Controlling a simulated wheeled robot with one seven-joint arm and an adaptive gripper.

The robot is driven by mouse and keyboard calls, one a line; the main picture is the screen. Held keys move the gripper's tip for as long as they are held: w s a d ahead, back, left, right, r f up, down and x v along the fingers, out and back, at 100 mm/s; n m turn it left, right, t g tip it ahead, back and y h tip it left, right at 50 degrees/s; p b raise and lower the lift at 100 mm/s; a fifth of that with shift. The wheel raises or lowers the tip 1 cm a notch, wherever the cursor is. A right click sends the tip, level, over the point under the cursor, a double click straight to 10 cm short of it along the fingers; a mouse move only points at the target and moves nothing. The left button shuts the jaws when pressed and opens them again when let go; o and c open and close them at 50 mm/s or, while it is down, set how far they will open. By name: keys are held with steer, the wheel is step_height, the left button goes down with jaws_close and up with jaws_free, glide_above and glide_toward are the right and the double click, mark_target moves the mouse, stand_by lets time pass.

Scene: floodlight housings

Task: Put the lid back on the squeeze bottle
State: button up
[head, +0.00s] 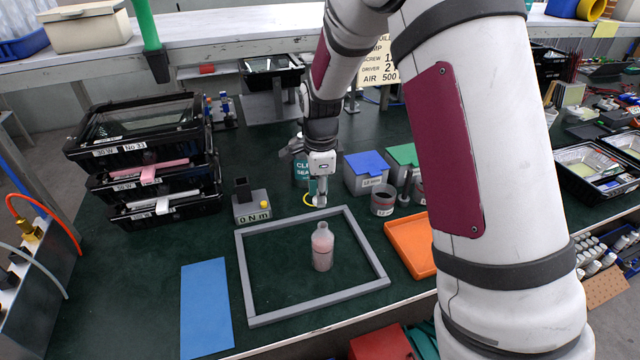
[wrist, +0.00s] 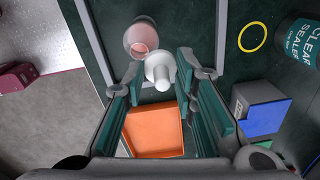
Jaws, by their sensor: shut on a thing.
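The squeeze bottle (head: 322,248) stands upright and uncapped inside the grey square frame on the green bench, with pinkish contents. In the wrist view the bottle (wrist: 141,36) shows just beyond the fingers, with its open mouth visible. My gripper (head: 319,190) is shut on the white lid (wrist: 160,72), whose nozzle shows between the fingers (wrist: 158,78). The lid (head: 320,201) also shows small under my gripper in the head view. It is above and behind the bottle in the head view, apart from it.
The grey frame (head: 245,283) surrounds the bottle. An orange tray (head: 405,246) lies to the right and a blue mat (head: 206,308) to the left. Blue and green boxes, grey cups and a sealer can (wrist: 303,44) stand near my gripper. Stacked black trays (head: 140,150) stand at left.

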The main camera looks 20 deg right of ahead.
steer(key=shift+s+f, duration=0.4)
steer(key=shift+f, duration=0.45)
steer(key=shift+s+f, duration=0.45)
steer(key=shift+f, duration=0.35)
steer(key=shift+s+f, duration=0.4)
steer(key=shift+f, duration=0.45)
jaws_close()
steer(key=shift+r, duration=0.35)
steer(key=shift+f+p, duration=0.2)
steer(key=shift+p, duration=0.1)
stand_by(0.8)
steer(key=o, duration=0.5)
jaws_free()
